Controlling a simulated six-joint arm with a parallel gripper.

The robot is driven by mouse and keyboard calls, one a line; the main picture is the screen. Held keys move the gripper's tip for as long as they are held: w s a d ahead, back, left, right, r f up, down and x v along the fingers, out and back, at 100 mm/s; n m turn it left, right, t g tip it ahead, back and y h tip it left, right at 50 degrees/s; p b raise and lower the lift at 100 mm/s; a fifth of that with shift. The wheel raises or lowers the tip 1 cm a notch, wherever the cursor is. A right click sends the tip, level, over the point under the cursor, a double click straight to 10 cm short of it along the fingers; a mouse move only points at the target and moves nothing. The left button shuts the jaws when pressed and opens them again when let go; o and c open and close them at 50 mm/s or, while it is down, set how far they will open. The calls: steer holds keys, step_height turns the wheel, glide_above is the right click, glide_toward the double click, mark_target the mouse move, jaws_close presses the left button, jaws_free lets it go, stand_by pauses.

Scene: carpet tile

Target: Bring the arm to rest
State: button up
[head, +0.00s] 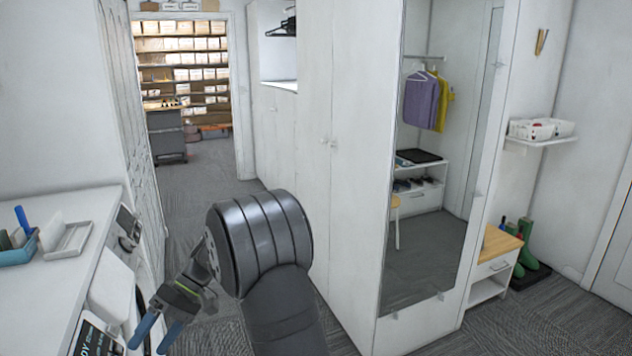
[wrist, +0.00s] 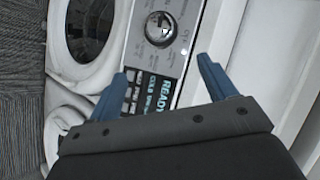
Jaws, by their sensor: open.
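My gripper (head: 157,333) is in the lower left of the head view, with its two blue fingers pointing down and left. The fingers are apart and nothing is between them. My gripper also shows in the wrist view (wrist: 172,82), its blue fingertips spread in front of a white washing machine (wrist: 112,62). A dial and a dark display lettered "READY" show on the machine's panel, beyond the fingers. I cannot tell how far the fingertips are from the panel. My dark arm bends up and over in the middle of the head view.
A white counter (head: 60,268) with a blue tray (head: 18,250) and a white holder (head: 68,240) is at the left. A tall white wardrobe (head: 345,190) with a mirror (head: 430,180) stands right of my arm. Grey carpet (head: 210,180) lies open toward the doorway.

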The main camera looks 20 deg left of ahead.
steer(key=x, duration=1.7)
steer(key=shift+f, duration=0.15)
steer(key=shift+w+m+g, duration=0.15)
steer(key=shift+m+g, duration=0.25)
steer(key=shift+m, duration=0.3)
steer(key=m+g, duration=0.1)
steer(key=m, duration=0.1)
steer(key=m+y, duration=0.1)
steer(key=shift+d+f+m+g, duration=0.1)
steer(key=shift+f+m+g, duration=0.15)
steer(key=shift+m+g, duration=0.15)
steer(key=m, duration=0.2)
steer(key=m+g+y, duration=0.1)
steer(key=m, duration=0.1)
steer(key=shift+d+f+y, duration=0.1)
steer(key=shift+f+y, duration=0.05)
steer(key=shift+y, duration=0.15)
steer(key=m+y, duration=0.1)
steer(key=m, duration=0.2)
steer(key=m+y, duration=0.2)
steer(key=m, duration=0.1)
steer(key=m+y, duration=0.1)
steer(key=m, duration=0.2)
steer(key=shift+d+f+y, duration=0.25)
steer(key=shift+d+y, duration=0.05)
